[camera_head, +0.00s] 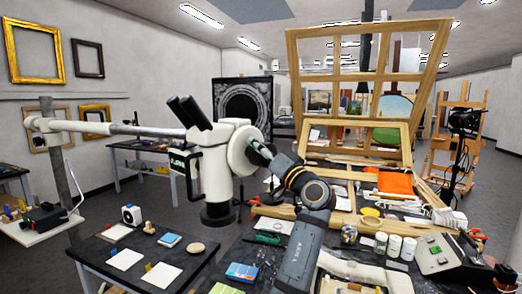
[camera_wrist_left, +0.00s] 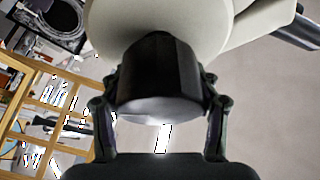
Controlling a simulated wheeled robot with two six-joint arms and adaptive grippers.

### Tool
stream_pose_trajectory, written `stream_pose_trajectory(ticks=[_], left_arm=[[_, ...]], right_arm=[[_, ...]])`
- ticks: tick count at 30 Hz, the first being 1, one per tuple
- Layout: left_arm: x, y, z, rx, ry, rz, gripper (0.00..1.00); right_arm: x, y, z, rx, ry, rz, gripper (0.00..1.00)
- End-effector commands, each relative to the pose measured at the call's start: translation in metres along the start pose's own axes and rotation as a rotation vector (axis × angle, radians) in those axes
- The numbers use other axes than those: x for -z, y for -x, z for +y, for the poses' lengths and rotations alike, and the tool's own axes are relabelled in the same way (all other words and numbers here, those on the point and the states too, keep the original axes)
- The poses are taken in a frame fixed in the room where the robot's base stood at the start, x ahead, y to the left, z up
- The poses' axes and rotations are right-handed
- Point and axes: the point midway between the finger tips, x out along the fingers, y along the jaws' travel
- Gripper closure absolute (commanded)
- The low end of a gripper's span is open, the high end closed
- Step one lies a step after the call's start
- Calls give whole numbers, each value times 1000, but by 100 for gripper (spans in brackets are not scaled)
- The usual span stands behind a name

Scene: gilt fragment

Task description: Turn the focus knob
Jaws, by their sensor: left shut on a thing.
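The white stereo microscope (camera_head: 222,165) with black eyepieces hangs from a long horizontal boom arm at centre left in the head view. Its dark faceted focus knob (camera_wrist_left: 158,78) fills the middle of the left wrist view, on the cream microscope body (camera_wrist_left: 160,22). My left gripper (camera_wrist_left: 160,98) has one finger on each side of the knob and is shut on it. In the head view my left gripper (camera_head: 262,153) reaches the microscope's right side, where it mostly hides the knob. My right gripper is not in view.
A dark table (camera_head: 130,262) below the microscope holds white cards and small items. Right of my arm, a bench carries glass jars (camera_head: 394,246), a control box (camera_head: 436,254) and an orange cloth (camera_head: 395,183). A large wooden frame (camera_head: 292,72) stands behind.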

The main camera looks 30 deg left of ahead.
Motion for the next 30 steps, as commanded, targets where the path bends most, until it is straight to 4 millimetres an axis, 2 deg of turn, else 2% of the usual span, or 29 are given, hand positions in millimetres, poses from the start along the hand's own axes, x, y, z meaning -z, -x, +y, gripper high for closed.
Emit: stream_pose_trajectory(ticks=[11, 12, 17, 26, 30], left_arm=[[0, 0, 0, -3, -6, -1, 70], [0, 0, 0, -3, -6, -1, 37], [0, 0, 0, -2, -5, 0, 15], [0, 0, 0, -2, -5, 0, 14], [0, 13, 1, -6, -3, 0, 14]], right_arm=[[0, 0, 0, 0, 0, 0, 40], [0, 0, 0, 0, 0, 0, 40], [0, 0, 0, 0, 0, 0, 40], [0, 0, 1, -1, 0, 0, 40], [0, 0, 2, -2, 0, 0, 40]])
